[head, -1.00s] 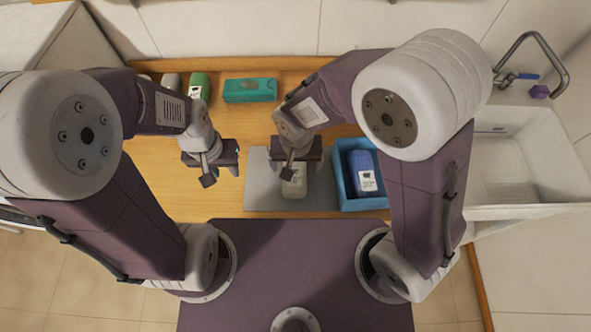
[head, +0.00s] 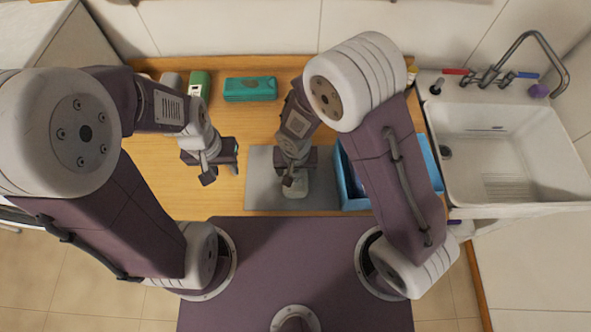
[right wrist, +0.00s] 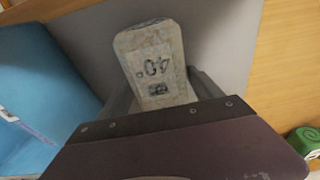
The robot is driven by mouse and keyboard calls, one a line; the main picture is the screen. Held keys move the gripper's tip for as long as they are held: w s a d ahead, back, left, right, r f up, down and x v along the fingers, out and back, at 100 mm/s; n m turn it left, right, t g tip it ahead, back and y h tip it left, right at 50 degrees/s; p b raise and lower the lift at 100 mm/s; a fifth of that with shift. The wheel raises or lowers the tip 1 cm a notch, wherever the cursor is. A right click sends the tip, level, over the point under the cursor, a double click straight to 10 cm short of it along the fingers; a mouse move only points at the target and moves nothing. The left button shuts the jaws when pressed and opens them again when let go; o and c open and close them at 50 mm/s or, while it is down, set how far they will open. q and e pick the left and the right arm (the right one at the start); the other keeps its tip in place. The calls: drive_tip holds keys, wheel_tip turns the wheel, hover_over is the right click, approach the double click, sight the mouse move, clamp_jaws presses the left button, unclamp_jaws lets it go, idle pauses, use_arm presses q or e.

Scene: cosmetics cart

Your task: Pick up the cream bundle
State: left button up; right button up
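The cream bundle (head: 296,188) is a pale block on the grey mat (head: 264,178), partly hidden under my right gripper (head: 294,180). In the right wrist view the cream bundle (right wrist: 155,62) shows its printed label, upside down, with its near end between the fingers of my right gripper (right wrist: 165,95). Those fingers look spread, with a little room beside the bundle; I cannot see contact. My left gripper (head: 222,174) is open and empty, left of the mat above the wooden top.
A blue bin (head: 349,197) stands right of the mat, mostly behind my right arm. A teal case (head: 250,89) and a green-and-white container (head: 199,84) are at the back. A sink (head: 500,150) is at the right. The wooden top's left middle is clear.

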drive_tip(key=c, duration=1.3)
wheel_tip(320, 180, up, 10)
drive_tip(key=shift+w+r+p, duration=0.1)
drive_tip(key=shift+p, duration=0.25)
